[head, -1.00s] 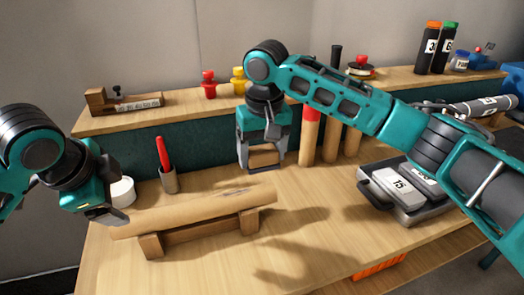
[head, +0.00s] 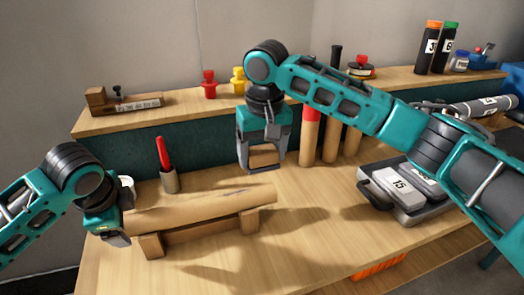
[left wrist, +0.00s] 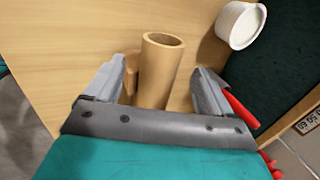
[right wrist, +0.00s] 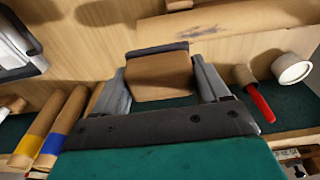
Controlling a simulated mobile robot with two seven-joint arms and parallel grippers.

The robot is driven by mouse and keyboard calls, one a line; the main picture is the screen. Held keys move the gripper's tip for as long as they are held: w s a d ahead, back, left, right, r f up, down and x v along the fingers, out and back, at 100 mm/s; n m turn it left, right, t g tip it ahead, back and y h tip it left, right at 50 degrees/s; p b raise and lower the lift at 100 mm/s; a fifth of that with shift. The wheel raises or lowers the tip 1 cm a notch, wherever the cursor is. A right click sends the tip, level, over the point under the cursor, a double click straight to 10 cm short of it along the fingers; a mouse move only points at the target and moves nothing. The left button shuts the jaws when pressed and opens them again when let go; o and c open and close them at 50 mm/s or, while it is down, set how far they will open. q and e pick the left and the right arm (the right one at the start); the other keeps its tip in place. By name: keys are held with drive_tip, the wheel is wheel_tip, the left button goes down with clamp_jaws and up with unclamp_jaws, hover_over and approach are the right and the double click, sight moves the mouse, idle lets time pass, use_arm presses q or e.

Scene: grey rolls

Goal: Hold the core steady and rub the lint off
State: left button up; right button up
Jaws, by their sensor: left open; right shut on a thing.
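The core, a brown cardboard tube (head: 200,207), lies across a wooden cradle (head: 205,233) at the front left of the bench. Greyish streaks, perhaps the lint (head: 243,193), mark its top towards the right end; they also show in the right wrist view (right wrist: 180,33). My left gripper (head: 118,236) is open at the core's left end. In the left wrist view the hollow tube end (left wrist: 160,65) lies between its spread fingers, with gaps beside it. My right gripper (head: 262,168) is shut on a brown block (right wrist: 160,75) with a dark face, held above the bench behind the core.
A white cup (left wrist: 240,24) and a holder with a red pen (head: 163,155) stand behind the core. Upright rolls (head: 308,140) and a grey tray (head: 412,210) with weights stand to the right. A raised shelf (head: 190,112) runs along the back.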

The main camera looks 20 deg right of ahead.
use_arm(q)
drive_tip(key=shift+x, duration=1.4)
drive_tip(key=shift+c, duration=0.3)
drive_tip(key=c, duration=1.1)
drive_tip(key=shift+c, duration=0.2)
